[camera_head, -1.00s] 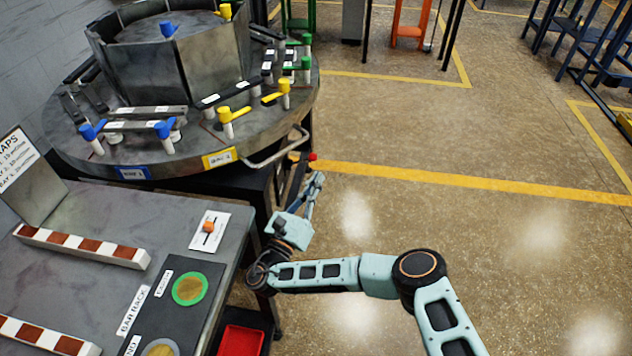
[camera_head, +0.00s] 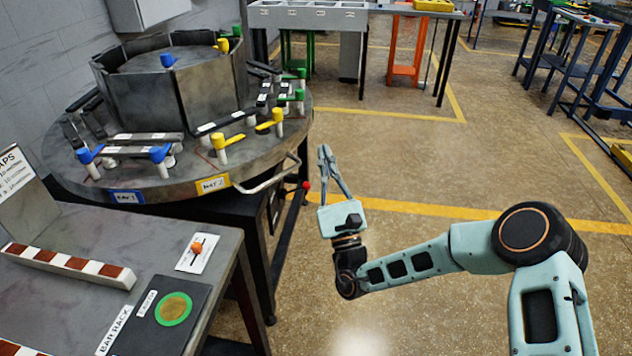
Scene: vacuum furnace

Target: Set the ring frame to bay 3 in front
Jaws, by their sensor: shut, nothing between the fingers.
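The ring frame is a round grey turntable (camera_head: 185,185) on a dark stand, with a walled drum (camera_head: 175,75) in its middle. A blue bay 1 label (camera_head: 127,197) and a yellow bay 2 label (camera_head: 212,184) show on its front edge. No bay 3 label is visible; green-capped posts (camera_head: 299,96) stand round the right side. A bent metal handle (camera_head: 272,178) sticks out at the front right of the rim. My gripper (camera_head: 327,152) is shut and empty, pointing up in the picture, to the right of the handle and apart from it.
A red knob (camera_head: 306,185) sits beside the stand, between handle and gripper. A grey bench (camera_head: 85,240) at lower left bears an orange switch (camera_head: 197,247) and a bar rack panel. Open floor lies right; another bench (camera_head: 310,18) stands behind.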

